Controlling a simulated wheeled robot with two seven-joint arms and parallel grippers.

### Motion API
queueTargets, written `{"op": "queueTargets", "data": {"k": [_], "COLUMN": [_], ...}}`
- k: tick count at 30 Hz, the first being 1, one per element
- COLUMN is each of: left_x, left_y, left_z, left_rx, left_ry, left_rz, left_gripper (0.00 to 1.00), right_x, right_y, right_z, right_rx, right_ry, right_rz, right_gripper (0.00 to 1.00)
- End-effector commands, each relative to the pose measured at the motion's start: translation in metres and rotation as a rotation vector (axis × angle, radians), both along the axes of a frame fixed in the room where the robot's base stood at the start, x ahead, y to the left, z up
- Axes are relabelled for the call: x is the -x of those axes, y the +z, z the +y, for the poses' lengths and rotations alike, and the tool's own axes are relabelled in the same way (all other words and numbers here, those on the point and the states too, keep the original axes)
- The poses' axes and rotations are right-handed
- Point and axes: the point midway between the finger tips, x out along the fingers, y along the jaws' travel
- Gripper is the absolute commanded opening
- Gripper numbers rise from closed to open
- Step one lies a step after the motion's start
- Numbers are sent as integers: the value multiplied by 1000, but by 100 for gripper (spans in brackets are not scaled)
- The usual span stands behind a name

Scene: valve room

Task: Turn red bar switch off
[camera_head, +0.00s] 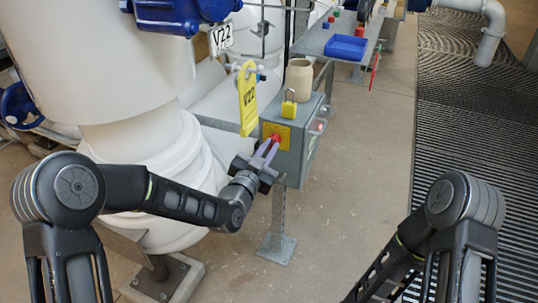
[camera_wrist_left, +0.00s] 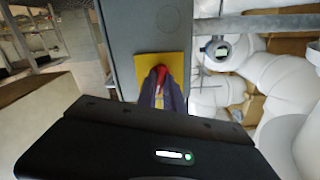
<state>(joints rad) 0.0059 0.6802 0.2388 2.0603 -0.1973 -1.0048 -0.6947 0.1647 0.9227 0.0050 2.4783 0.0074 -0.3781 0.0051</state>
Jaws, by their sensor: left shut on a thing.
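The red bar switch (camera_head: 276,138) sits on a yellow plate (camera_head: 270,130) on the near side of a grey box (camera_head: 310,122) on a post. In the left wrist view the red switch (camera_wrist_left: 158,71) shows between the fingertips, in front of the yellow plate (camera_wrist_left: 174,62). My left gripper (camera_head: 272,148) is at the switch with its purple-grey fingers shut on it. The fingers hide part of the switch, and its exact angle is hard to tell. My right arm (camera_head: 450,215) shows at the lower right; its gripper is not in view.
A yellow padlock (camera_head: 289,108) and a beige jar (camera_head: 299,80) stand on the box. A large white pipe (camera_head: 100,60) stands at left. A blue tray (camera_head: 346,47) is on a table behind. Floor to the right is clear.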

Motion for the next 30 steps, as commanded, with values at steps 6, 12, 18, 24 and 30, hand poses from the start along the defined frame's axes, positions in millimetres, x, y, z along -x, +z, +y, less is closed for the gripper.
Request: {"op": "queueTargets", "data": {"k": [6,12,18,24,30], "left_x": [0,0,0,1,1], "left_y": [-5,-5,-5,-4,-3], "left_z": [0,0,0,-1,-1], "left_rx": [188,363,539,712,857], "left_ry": [0,-1,0,0,-1], "left_rz": [79,153,225,297,357], "left_gripper": [0,0,0,0,0], "right_x": [-3,-6,-9,-11,-13], "right_y": [-25,-42,-57,-68,-77], "right_z": [1,1,2,1,0], "right_rx": [1,3,4,1,0], "right_ry": [-4,-7,-11,-13,-14], "right_rz": [-8,-15,-23,-25,-26], "right_gripper": [36,36,36,36,36]}}
